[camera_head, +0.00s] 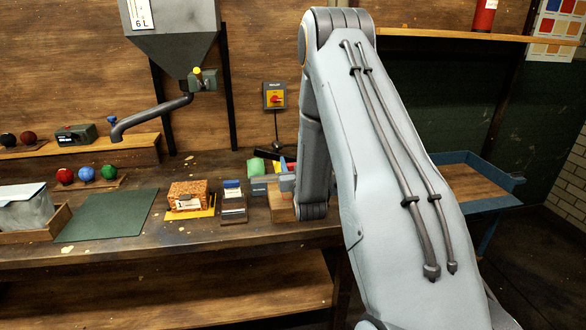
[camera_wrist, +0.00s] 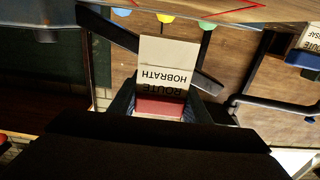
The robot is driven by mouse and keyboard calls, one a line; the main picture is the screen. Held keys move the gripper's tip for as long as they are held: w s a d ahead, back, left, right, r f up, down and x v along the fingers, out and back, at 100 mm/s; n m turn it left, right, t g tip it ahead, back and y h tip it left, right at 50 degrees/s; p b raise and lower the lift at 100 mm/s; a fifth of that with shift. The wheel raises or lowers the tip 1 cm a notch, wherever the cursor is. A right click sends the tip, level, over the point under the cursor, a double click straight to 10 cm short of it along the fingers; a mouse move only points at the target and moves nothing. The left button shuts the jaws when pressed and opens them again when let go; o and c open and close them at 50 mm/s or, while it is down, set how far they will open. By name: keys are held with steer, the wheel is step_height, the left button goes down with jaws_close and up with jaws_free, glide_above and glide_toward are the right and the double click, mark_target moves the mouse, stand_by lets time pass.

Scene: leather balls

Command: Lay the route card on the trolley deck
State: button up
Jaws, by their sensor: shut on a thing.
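The route card (camera_wrist: 166,62), cream with a red lower band and the words ROUTE HOBRATH upside down, shows in the middle of the wrist view. My gripper (camera_wrist: 160,106) is shut on the card's red end, and the card sticks out past the dark fingers. In the head view my arm covers most of the gripper area, and I cannot make out the held card there. The trolley (camera_head: 513,181) stands at the right, beyond my arm, with a blue rim and a bare wooden deck; my arm hides its left part.
The workbench (camera_head: 100,255) carries a green mat (camera_head: 108,215), a patterned box (camera_head: 188,193), a card rack (camera_head: 233,203) and several coloured balls. A hopper (camera_head: 172,40) with a bent spout hangs above it. A shelf (camera_head: 470,36) runs above the trolley.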

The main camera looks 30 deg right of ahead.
steer(key=shift+f, duration=1.25)
steer(key=shift+f, duration=0.2)
steer(key=o, duration=1.1)
steer(key=shift+r, duration=0.1)
